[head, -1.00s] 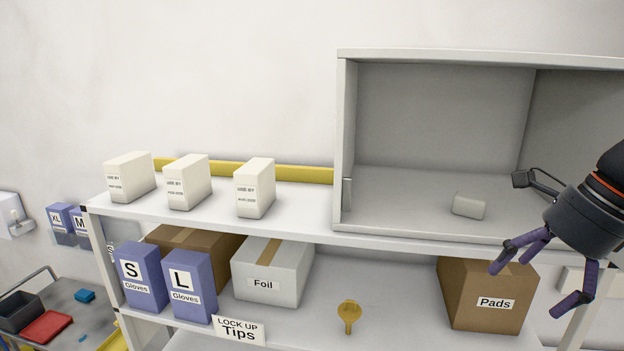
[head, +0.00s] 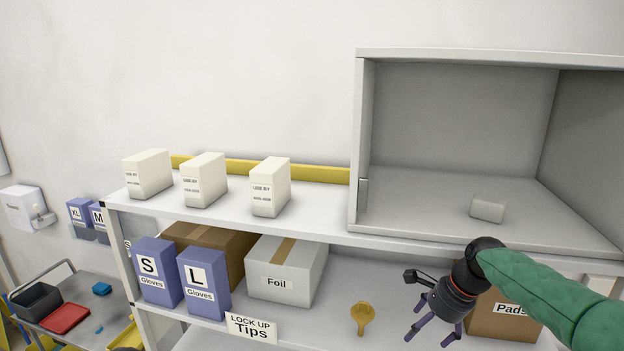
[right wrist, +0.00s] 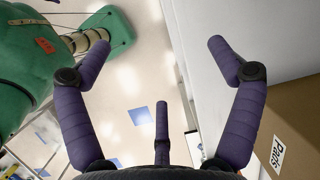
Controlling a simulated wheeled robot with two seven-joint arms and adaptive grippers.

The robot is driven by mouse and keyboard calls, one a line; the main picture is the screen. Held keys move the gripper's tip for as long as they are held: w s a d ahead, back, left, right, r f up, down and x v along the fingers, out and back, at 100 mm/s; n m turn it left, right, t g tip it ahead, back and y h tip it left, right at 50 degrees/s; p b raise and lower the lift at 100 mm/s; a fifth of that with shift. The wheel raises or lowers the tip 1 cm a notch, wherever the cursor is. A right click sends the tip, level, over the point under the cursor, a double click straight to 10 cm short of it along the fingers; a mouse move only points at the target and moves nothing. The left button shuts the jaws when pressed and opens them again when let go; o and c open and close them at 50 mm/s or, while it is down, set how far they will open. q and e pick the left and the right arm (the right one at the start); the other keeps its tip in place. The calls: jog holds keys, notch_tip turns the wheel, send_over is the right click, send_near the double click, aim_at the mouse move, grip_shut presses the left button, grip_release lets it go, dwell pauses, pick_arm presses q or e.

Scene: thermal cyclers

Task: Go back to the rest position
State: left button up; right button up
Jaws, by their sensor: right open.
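My right gripper (head: 432,334) is at the lower right of the head view, in front of the lower shelf and the Pads box. Its purple fingers point down and are spread, with nothing between them. In the right wrist view the fingers (right wrist: 160,60) are also apart and empty, above open floor. My green right arm comes in from the right edge of the head view. My left gripper is not in view.
The Pads box (head: 490,318) sits on the lower shelf, partly hidden by my arm. A yellow key-like object (head: 362,317) and a Foil box (head: 278,283) are to its left. Above is an open cabinet (head: 450,207) holding a small grey block (head: 487,209). White cartons (head: 270,188) stand on the top shelf.

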jog(key=s+a+f+n, duration=0.2)
jog(key=a+f+n, duration=0.1)
jog(key=f, duration=0.7)
jog(key=s+a+f+n+g, duration=0.1)
jog(key=s+a+f+n, duration=0.15)
jog(key=f, duration=0.75)
jog(key=s+a+f+n, duration=0.1)
jog(key=a+f+n, duration=0.15)
jog(key=f, duration=0.75)
jog(key=s+a+f+n, duration=0.4)
jog(key=s+f, duration=0.3)
jog(key=s, duration=0.4)
jog(key=s+a+f+n, duration=0.4)
jog(key=s+f, duration=0.4)
jog(key=s, duration=0.2)
notch_tip(320, 180, down, 30)
jog(key=b, duration=3)
jog(key=shift+w+d+r+m+g, duration=0.2)
jog(key=shift+w+m+g, duration=0.1)
jog(key=shift+w, duration=0.15)
